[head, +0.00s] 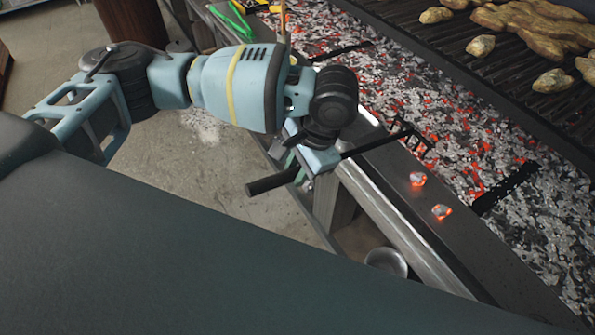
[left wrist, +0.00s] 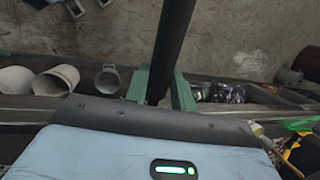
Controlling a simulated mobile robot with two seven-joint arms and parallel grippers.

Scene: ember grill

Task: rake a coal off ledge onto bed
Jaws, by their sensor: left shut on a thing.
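Two glowing coals, one (head: 418,180) farther back and one (head: 441,212) nearer, lie on the dark ledge (head: 476,251) along the front of the ember bed (head: 450,122). My left gripper (head: 298,168) is shut on the rake's black handle (head: 270,184). The rake's thin rod runs right across the ledge, and its toothed head (head: 412,139) is over the near edge of the bed, behind and left of the coals. I cannot tell whether the head touches the embers. In the left wrist view the handle (left wrist: 174,45) passes between green fingers (left wrist: 160,90). My right gripper is out of view.
A grate (head: 465,60) with browned food stands over the bed's far side. Black dividers (head: 505,188) cross the bed. A metal bowl (head: 386,262) sits below the front rail. Cups (left wrist: 107,78) show in the left wrist view. A green tool (head: 235,22) lies at the far end.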

